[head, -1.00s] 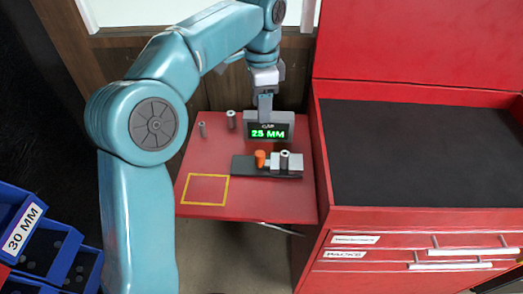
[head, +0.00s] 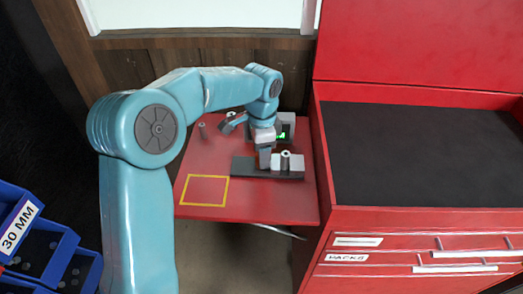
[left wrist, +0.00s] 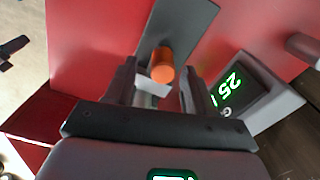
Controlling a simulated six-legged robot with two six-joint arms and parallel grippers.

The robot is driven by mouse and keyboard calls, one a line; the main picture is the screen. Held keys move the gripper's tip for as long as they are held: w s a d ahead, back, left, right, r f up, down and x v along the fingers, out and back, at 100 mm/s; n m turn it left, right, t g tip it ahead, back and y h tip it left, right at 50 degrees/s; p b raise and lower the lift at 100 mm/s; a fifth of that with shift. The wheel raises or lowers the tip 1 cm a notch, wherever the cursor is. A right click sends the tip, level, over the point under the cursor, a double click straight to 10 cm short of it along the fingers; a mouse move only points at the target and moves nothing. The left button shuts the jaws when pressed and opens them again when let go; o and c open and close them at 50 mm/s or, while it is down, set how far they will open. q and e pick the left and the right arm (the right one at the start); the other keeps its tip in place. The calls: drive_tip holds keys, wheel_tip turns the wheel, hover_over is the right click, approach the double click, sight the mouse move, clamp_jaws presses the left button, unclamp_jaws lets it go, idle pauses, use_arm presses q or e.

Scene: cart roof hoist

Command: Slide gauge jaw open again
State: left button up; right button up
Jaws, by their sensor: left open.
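The gauge is a dark flat bar (head: 243,167) on the red side table, with a light grey block and a metal cylinder (head: 286,161) at its right part. Its orange knob (left wrist: 163,62) shows in the left wrist view and is hidden behind my gripper in the head view. A light grey piece (left wrist: 153,86) lies beside the knob. My left gripper (head: 264,166) is down at the gauge. In the left wrist view its open fingers (left wrist: 158,90) stand on either side of the knob's line; I cannot tell whether they touch it. My right gripper is out of view.
A display box (left wrist: 250,92) with green digits stands behind the gauge, partly hidden in the head view. A yellow square outline (head: 204,204) on the table is empty. A red drawer cabinet (head: 420,218) borders the right.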

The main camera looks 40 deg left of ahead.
use_arm(q)
drive_tip(key=shift+w+a+f, duration=0.1)
drive_tip(key=shift+w+a, duration=0.05)
drive_tip(key=shift+c, duration=1.2)
clamp_jaws()
drive_tip(key=shift+s+a, duration=0.3)
drive_tip(key=shift+a, duration=0.2)
drive_tip(key=shift+s+a, duration=0.25)
drive_tip(key=shift+a, duration=0.2)
drive_tip(key=shift+o, duration=1.2)
unclamp_jaws()
drive_tip(key=shift+d, duration=0.15)
wheel_tip(320, 180, up, 16)
drive_tip(key=p, duration=0.2)
drive_tip(key=shift+r, duration=0.25)
drive_tip(key=shift+r+p, duration=0.1)
drive_tip(key=shift+p, duration=0.25)
